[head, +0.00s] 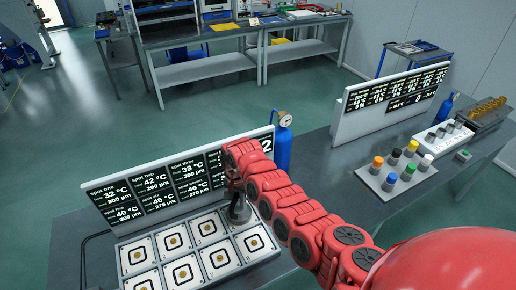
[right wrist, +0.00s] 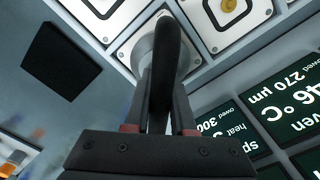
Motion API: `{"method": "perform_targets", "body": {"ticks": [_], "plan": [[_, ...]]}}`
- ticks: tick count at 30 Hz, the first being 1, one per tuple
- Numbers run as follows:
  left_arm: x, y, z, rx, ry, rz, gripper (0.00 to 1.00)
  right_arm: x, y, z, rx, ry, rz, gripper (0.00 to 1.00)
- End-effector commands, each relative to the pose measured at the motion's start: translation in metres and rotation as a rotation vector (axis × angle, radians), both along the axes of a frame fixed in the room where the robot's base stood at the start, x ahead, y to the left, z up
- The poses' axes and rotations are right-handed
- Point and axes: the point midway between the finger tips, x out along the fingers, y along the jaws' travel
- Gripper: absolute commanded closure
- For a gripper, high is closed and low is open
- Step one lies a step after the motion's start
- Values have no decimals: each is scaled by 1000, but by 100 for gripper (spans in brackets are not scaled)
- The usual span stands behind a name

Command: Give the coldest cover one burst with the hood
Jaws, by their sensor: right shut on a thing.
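My right gripper (head: 234,184) is shut on the black handle of the grey hood (head: 239,211). In the right wrist view, the fingers (right wrist: 160,118) grip the handle (right wrist: 166,68). The hood's round rim is over a back-row cover at the right of the panel; whether it touches cannot be told. Other square white covers (head: 172,241) with black frames and gold discs lie in two rows. The display board (head: 150,192) behind reads spot one 32 °C, spot two 42 °C, spot three 33 °C; lower readings include 40 and 45 °C. My arm hides part of the board. My left gripper is out of view.
A blue cylinder with a gauge (head: 283,146) stands behind the board. At the right, a grey tray (head: 396,186) holds several coloured-top jars before a second display board (head: 372,108). A black square (right wrist: 62,61) lies on the bench beside the panel.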

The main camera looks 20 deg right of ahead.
Motion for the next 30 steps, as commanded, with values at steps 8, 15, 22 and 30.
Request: {"method": "perform_targets", "body": {"ticks": [8, 15, 22, 30], "plan": [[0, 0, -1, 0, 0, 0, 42, -5, 2, -6, 3, 16, 1, 100], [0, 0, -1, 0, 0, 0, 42, -5, 2, -6, 4, 17, 1, 100], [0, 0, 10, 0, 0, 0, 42, -4, 2, 8, 4, 13, 1, 100], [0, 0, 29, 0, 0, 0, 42, -1, 1, 39, 1, 3, 1, 100]]}}
